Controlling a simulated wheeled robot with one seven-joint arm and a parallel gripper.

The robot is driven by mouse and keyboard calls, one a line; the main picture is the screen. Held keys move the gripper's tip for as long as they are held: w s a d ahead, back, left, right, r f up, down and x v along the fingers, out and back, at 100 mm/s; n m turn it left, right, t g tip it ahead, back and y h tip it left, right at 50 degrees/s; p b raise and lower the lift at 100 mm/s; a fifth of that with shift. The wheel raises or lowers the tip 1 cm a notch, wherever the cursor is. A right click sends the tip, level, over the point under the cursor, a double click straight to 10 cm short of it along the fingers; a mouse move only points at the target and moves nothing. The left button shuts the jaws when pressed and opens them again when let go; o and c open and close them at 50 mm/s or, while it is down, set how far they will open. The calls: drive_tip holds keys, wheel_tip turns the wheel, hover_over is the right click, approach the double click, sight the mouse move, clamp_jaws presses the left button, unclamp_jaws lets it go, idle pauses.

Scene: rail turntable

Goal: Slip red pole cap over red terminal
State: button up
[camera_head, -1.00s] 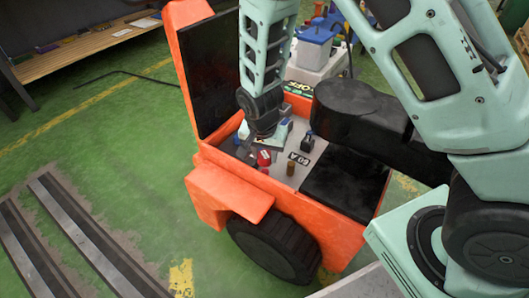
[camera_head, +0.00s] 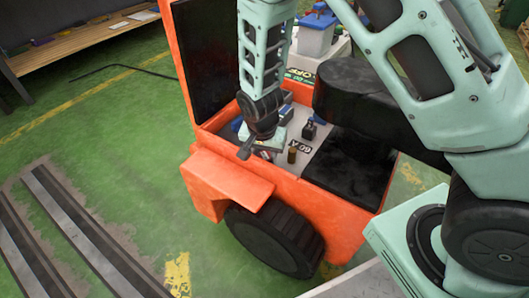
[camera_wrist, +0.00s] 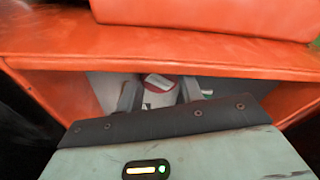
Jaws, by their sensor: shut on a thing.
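My gripper (camera_head: 259,150) is down inside the open bay of the orange cart, seen from the side in the head view. In the wrist view its two grey fingers (camera_wrist: 160,98) stand on either side of a small red piece with a pale top, taken as the red pole cap (camera_wrist: 156,94), and are shut on it. In the head view the cap is hidden by the gripper and wrist. The red terminal cannot be made out in either view. A brass post (camera_head: 292,155) and a black piece (camera_head: 309,131) stand to the right of the gripper.
The orange cart (camera_head: 228,182) has a raised black-faced lid (camera_head: 205,60) at the left and a black panel (camera_head: 345,170) at the right. Its orange rim (camera_wrist: 160,50) crosses the wrist view close by. Floor rails (camera_head: 75,230) lie at left; green floor is clear between.

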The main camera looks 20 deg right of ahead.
drive_tip(key=shift+f, duration=0.2)
idle(0.6)
drive_tip(key=o, duration=1)
drive_tip(key=shift+c, duration=0.2)
wheel_tip(320, 180, up, 17)
drive_tip(key=s+a+p, duration=0.1)
drive_tip(key=s+p, duration=0.1)
drive_tip(key=p, duration=0.6)
drive_tip(key=shift+s+a, duration=0.15)
drive_tip(key=shift+a, duration=0.2)
drive_tip(key=s+a+r+n+y, duration=0.1)
drive_tip(key=s+r+n, duration=0.35)
drive_tip(key=s, duration=0.25)
drive_tip(key=s+a+r+n+g, duration=0.1)
drive_tip(key=s+a+r+n, duration=0.1)
drive_tip(key=s+r+n, duration=0.35)
drive_tip(key=s+a+r+n+y, duration=0.1)
drive_tip(key=s+r+n, duration=0.1)
drive_tip(key=s+n, duration=0.6)
wheel_tip(320, 180, up, 32)
drive_tip(key=s+m+p, duration=0.1)
drive_tip(key=m+p, duration=0.1)
drive_tip(key=p, duration=3)
drive_tip(key=shift+a+r+m, duration=0.25)
drive_tip(key=shift+m, duration=0.05)
